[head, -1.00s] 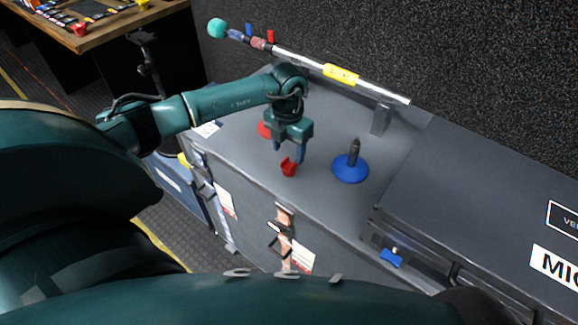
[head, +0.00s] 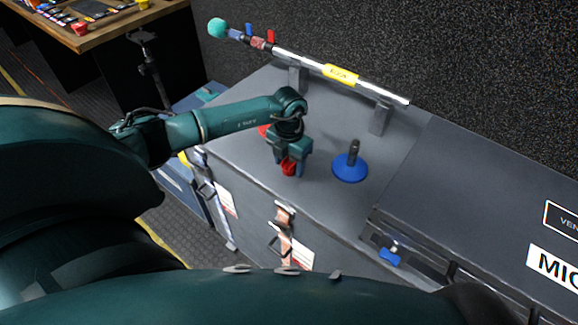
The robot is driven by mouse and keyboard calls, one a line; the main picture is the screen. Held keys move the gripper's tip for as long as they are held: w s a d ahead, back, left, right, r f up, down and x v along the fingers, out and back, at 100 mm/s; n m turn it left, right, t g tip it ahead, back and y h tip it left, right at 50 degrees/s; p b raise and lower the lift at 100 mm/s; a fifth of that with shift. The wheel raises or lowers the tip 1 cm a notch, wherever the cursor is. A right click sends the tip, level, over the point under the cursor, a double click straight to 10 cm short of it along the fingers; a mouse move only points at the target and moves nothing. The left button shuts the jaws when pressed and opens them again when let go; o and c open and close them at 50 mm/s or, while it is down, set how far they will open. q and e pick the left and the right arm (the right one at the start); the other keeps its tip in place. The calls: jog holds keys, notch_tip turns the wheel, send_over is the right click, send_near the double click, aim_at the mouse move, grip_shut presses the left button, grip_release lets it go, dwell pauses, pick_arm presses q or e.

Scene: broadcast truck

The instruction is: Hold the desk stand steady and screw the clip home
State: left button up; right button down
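The desk stand (head: 349,170), a round blue base with a short dark upright post, stands on the grey case top. A small red clip (head: 288,168) is on the case top left of it, near the front edge. My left gripper (head: 288,167) points down over the red clip, one finger on each side. The fingers look spread, and I cannot tell whether they touch it. My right gripper is not in view.
A boom pole (head: 300,62) with a teal ball end and yellow label lies on supports along the back. A raised dark case (head: 490,190) stands at right. A small blue item (head: 390,257) is at the front edge. A wooden table (head: 100,25) is at far left.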

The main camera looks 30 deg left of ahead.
aim_at(289, 167)
pick_arm(q)
jog(key=c, duration=1)
notch_tip(289, 167, up, 10)
jog(key=shift+r+b, duration=0.1)
jog(key=shift+b, duration=0.3)
jog(key=shift+c, duration=0.2)
